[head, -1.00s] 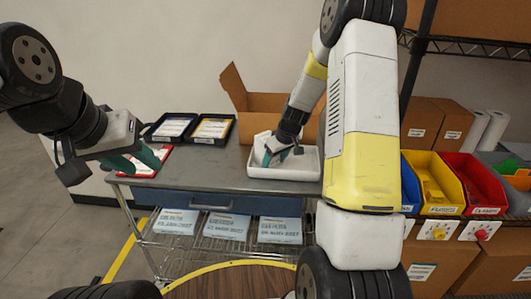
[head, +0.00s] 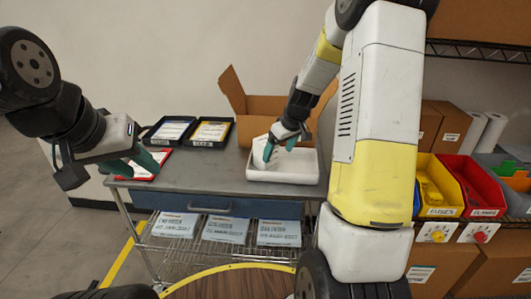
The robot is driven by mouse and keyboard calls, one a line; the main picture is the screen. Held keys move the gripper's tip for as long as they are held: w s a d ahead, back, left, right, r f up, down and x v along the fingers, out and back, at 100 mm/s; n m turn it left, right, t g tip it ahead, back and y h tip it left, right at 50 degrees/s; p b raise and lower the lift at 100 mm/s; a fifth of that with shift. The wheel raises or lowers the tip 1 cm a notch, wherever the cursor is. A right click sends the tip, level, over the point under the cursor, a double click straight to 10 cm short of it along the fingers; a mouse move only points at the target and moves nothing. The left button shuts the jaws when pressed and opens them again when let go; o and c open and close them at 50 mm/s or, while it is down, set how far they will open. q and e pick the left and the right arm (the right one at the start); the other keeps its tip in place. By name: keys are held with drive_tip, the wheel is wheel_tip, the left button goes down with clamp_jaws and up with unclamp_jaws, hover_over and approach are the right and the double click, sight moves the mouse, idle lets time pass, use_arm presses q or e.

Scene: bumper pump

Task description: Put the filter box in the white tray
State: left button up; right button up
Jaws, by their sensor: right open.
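The white tray (head: 290,178) sits on the grey cart top, in front of an open cardboard box. A small white box (head: 259,150), which looks like the filter box, is in the tray at its left back part, partly hidden by my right gripper. My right gripper (head: 280,149) is open over the tray, its teal fingers pointing down beside the white box. Whether a finger touches the box cannot be told. My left gripper (head: 143,163) is over the left end of the cart near a red-edged board (head: 152,172); its jaw opening is unclear.
Two black trays with labelled cards (head: 211,132) lie at the back left of the cart. The open cardboard box (head: 255,105) stands behind the white tray. Yellow and red bins (head: 480,185) are at the right. The cart's middle (head: 205,168) is clear.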

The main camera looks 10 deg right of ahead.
drive_tip(key=s+a+r+m+t, duration=0.1)
drive_tip(key=s+a+r, duration=0.1)
drive_tip(key=s+r, duration=0.55)
drive_tip(key=s+a+r+m, duration=0.1)
drive_tip(key=s+a+r, duration=0.1)
drive_tip(key=s+r, duration=0.6)
drive_tip(key=s+a+r+m+t, duration=0.1)
drive_tip(key=s+r+m, duration=0.1)
drive_tip(key=s, duration=1.1)
drive_tip(key=shift+a+r+m, duration=0.25)
drive_tip(key=shift+r+m, duration=0.15)
